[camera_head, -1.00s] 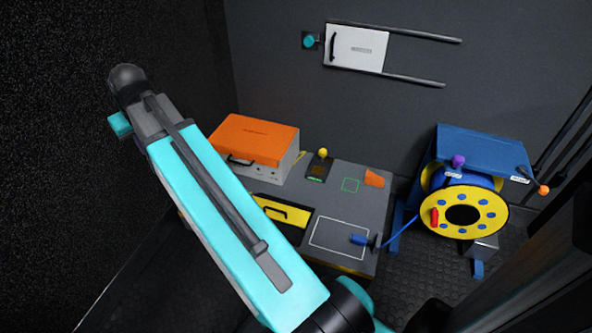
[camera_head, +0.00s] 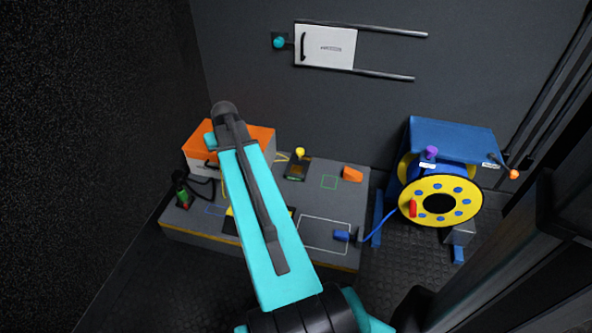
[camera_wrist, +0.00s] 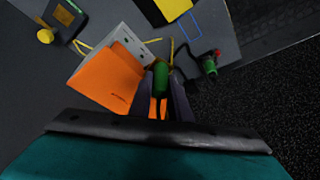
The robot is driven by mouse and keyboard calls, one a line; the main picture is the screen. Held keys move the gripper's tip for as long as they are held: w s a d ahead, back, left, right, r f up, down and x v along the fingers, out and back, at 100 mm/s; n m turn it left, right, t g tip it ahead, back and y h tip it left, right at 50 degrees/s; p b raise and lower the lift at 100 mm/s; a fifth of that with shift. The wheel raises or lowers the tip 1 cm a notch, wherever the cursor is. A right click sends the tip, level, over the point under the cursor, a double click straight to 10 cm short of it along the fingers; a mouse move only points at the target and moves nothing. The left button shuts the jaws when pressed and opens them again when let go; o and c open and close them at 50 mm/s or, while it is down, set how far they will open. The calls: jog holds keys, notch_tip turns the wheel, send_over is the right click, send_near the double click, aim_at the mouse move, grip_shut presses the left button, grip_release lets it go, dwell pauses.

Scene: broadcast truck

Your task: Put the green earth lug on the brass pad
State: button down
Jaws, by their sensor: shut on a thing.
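The green earth lug (camera_wrist: 161,76) is between the two fingers of my gripper (camera_wrist: 164,90) in the wrist view, beside the orange-topped box. My gripper is shut on it. A thin yellow lead runs up from near it. In the head view my own arm hides the gripper and the lug. A small dark block with a yellow knob and a brownish face (camera_head: 296,170) stands right of the orange box; it also shows in the wrist view (camera_wrist: 65,16). I cannot tell for sure whether that face is the brass pad.
The orange-topped box (camera_head: 246,140) stands at the back of the grey bench (camera_head: 190,228). A green-and-black connector (camera_head: 182,194) with a dark cable is at the left.

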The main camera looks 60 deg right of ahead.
jog(key=s+d+f+m, duration=0.2)
jog(key=s+d+f, duration=0.6)
jog(key=s, duration=0.3)
jog(key=s+d+f+m+h, duration=0.1)
jog(key=s+d+f+m, duration=0.1)
jog(key=s+d+f, duration=0.7)
jog(key=s, duration=0.2)
jog(key=shift+s+f+g+p, duration=0.15)
jog(key=shift+s+g+p, duration=0.15)
jog(key=shift+s+g, duration=0.1)
jog(key=shift+w+d, duration=0.15)
jog(key=shift+w+d+f+b, duration=0.25)
jog(key=shift+w+d+b, duration=0.45)
jog(key=shift+w+d, duration=1)
jog(key=shift+w+d+f+b, duration=0.2)
jog(key=shift+w+d+b, duration=0.45)
jog(key=shift+w+d, duration=1.1)
jog(key=shift+w+d+f+b, duration=0.25)
jog(key=shift+w+d+b, duration=0.45)
jog(key=shift+w+d, duration=1)
jog(key=shift+w+d+f, duration=0.1)
jog(key=shift+w+d, duration=0.2)
jog(key=shift+d, duration=0.15)
jog(key=shift+w+d+f+b, duration=0.1)
jog(key=shift+f+b, duration=0.25)
jog(key=shift+b, duration=0.2)
jog(key=shift+f+b, duration=0.7)
jog(key=shift+f, duration=0.65)
